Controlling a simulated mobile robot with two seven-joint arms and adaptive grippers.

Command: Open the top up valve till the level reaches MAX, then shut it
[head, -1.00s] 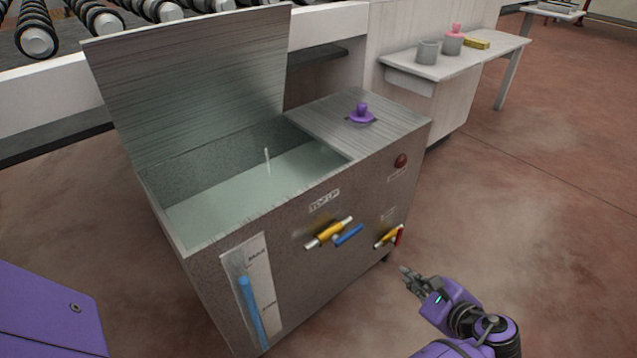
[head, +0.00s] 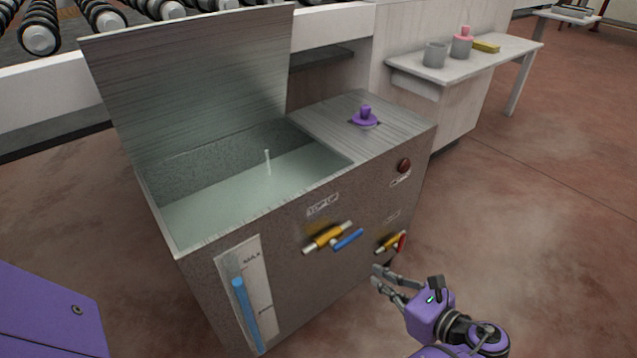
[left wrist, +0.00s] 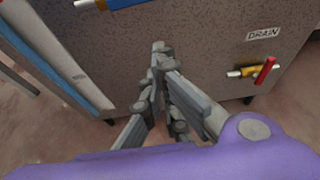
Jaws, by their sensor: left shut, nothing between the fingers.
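The top up valve (head: 325,238) is a brass body on the tank's front under a TOP UP label. Its blue handle (head: 348,239) lies roughly in line with the pipe; part of it shows at the top of the left wrist view (left wrist: 124,3). The level gauge (head: 245,290) has a blue column whose top is below the MAX mark. The open tank (head: 215,248) holds pale water, with a thin white vertical streak in it. My left gripper (head: 376,279) is shut and empty, apart from the tank front, below and right of the valve. My right gripper is out of view.
A drain valve (head: 388,243) with a red handle (left wrist: 265,71) sits right of the top up valve, close to my left gripper. A red button (head: 404,165) and a purple knob (head: 365,117) are on the tank. A side table (head: 440,73) stands behind. The floor right of the tank is clear.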

